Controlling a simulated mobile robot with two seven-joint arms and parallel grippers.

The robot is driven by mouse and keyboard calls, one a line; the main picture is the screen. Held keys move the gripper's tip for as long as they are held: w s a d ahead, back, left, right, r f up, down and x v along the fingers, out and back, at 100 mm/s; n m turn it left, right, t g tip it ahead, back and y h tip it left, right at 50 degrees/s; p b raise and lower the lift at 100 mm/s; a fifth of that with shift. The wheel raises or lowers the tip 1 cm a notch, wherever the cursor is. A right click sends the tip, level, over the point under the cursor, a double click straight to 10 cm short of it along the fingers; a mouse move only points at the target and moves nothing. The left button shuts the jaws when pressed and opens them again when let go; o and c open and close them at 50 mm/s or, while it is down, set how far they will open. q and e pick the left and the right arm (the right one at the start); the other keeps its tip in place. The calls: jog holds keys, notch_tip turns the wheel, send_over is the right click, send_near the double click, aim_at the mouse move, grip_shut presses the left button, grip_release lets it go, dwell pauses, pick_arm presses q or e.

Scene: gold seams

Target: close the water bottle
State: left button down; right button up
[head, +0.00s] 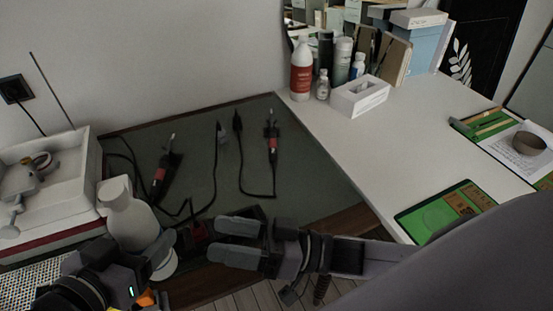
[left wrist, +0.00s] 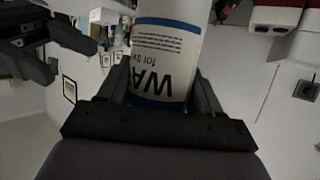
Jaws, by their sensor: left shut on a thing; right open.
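The water bottle (head: 128,214) is white and stands slightly tilted at the left front in the head view, its narrower white top pointing up. My left gripper (head: 140,262) is shut on its lower body. In the left wrist view the bottle (left wrist: 166,50) shows a white label with blue bands and upside-down dark letters between the fingers (left wrist: 160,92). My right gripper (head: 210,242) is open and empty, just right of the bottle and apart from it; it also shows in the left wrist view (left wrist: 70,52). I cannot tell whether the bottle's top is a separate cap or whether it is shut.
A dark mat (head: 205,180) holds soldering tools with cables. A white tray box (head: 45,190) stands close left of the bottle. Bottles (head: 301,70), a white tissue box (head: 360,96) and books stand at the back. The white table (head: 400,160) is largely clear in its middle.

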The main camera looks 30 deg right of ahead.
jog(key=s+d+f+m+h, duration=0.3)
jog(key=s+f+m+h, duration=0.15)
jog(key=s+f, duration=0.3)
jog(key=w+d+f+h, duration=0.1)
jog(key=d+f+h, duration=0.4)
jog(key=f, duration=0.2)
jog(key=w+d+f+h, duration=0.1)
jog(key=d+f+h, duration=0.4)
jog(key=f, duration=0.3)
jog(key=shift+w+d+f+h, duration=0.2)
jog(key=shift+d+f+h, duration=0.1)
jog(key=shift+h, duration=0.45)
